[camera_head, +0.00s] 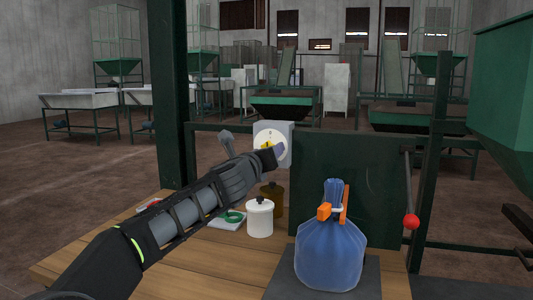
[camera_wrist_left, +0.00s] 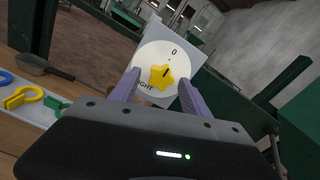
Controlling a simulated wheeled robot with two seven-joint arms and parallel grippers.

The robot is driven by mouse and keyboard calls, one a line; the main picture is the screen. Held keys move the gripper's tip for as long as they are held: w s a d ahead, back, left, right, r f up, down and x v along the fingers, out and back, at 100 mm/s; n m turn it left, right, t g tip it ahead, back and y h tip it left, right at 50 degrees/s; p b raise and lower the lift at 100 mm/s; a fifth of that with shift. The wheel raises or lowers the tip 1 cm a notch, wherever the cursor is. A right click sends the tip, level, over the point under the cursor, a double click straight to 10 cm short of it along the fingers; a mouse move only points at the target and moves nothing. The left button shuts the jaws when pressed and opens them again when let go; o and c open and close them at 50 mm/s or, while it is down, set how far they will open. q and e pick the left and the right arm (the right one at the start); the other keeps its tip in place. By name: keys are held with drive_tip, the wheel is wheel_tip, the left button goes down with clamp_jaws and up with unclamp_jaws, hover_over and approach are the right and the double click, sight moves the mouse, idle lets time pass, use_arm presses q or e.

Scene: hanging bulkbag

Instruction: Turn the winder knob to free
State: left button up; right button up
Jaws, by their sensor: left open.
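The winder knob is a yellow star-shaped knob (camera_wrist_left: 162,78) on a round white dial (camera_wrist_left: 150,58), on the front of a grey box (camera_head: 285,130). In the left wrist view a "0" is above the knob, and letters reading "IGHT" are at lower left, partly hidden by a finger. A dark mark on the knob points up, roughly towards the "0". My left gripper (camera_head: 277,151) is open in front of the dial. Its fingers stand on either side of the knob in the left wrist view; I cannot tell whether they touch it. My right gripper is out of view.
On the wooden table (camera_head: 200,262) stand a white lidded jar (camera_head: 260,218), a brown jar (camera_head: 272,199) and a blue tied bag (camera_head: 331,250) with an orange clamp (camera_head: 325,211). A dark green panel (camera_head: 390,190) is right of the dial box. A red-ball lever (camera_head: 411,221) is farther right.

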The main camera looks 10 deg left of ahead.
use_arm(q)
drive_tip(key=s+b, duration=0.2)
drive_tip(key=s, duration=0.5)
drive_tip(key=shift+s+a, duration=0.25)
drive_tip(key=shift+s, duration=0.15)
drive_tip(key=shift+r, duration=0.1)
